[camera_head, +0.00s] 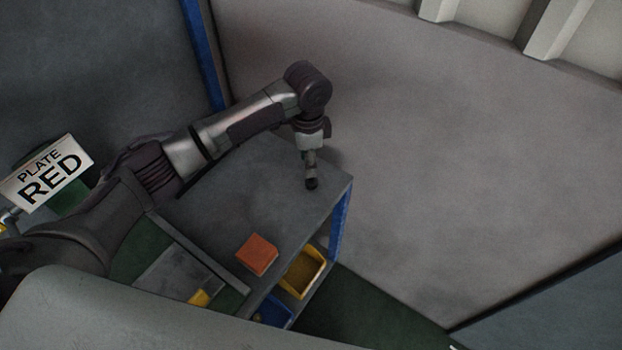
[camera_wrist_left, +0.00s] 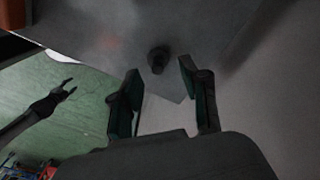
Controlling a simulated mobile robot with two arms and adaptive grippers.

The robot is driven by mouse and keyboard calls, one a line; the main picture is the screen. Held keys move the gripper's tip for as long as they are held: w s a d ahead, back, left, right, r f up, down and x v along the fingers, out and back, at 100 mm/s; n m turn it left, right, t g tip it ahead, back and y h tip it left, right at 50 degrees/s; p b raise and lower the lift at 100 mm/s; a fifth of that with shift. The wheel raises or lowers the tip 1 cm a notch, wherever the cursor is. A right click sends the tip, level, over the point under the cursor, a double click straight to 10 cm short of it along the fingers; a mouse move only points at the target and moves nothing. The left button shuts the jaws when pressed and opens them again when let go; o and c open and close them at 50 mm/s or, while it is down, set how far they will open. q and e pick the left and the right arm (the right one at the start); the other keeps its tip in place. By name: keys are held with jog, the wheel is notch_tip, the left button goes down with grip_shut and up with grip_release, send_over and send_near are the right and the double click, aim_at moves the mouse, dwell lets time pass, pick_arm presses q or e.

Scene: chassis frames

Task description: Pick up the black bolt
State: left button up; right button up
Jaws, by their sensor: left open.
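The black bolt (camera_wrist_left: 157,60) stands on the grey table top, near a corner, in the left wrist view. In the head view a dark piece at the gripper's tip (camera_head: 312,184) seems to be the bolt, but it is hard to tell apart from the fingers. My left gripper (camera_wrist_left: 160,92) is open, with its two fingers apart and the bolt just beyond the gap between the tips. In the head view my left gripper (camera_head: 310,165) points down over the table's far right part. My right gripper is not in the head view.
The grey table (camera_head: 290,208) also bears an orange-red block (camera_head: 257,255) near its front edge. Yellow (camera_head: 303,272) and blue (camera_head: 272,312) bins sit on the shelf below. A "PLATE RED" sign (camera_head: 46,172) stands at the left. The table top around the bolt is clear.

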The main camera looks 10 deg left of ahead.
aim_at(311, 180)
pick_arm(q)
jog(key=shift+s+d+f+p, duration=0.1)
jog(key=shift+d+f+p, duration=0.15)
jog(key=shift+f, duration=0.2)
jog(key=shift+s+d+f+p, duration=0.1)
jog(key=shift+f+p, duration=0.15)
jog(key=shift+f, duration=0.15)
notch_tip(311, 180, down, 3)
jog(key=shift+w+r, duration=0.1)
jog(key=shift+r, duration=0.1)
jog(key=shift+f, duration=0.4)
jog(key=c, duration=0.6)
jog(key=shift+c, duration=1.1)
grip_shut()
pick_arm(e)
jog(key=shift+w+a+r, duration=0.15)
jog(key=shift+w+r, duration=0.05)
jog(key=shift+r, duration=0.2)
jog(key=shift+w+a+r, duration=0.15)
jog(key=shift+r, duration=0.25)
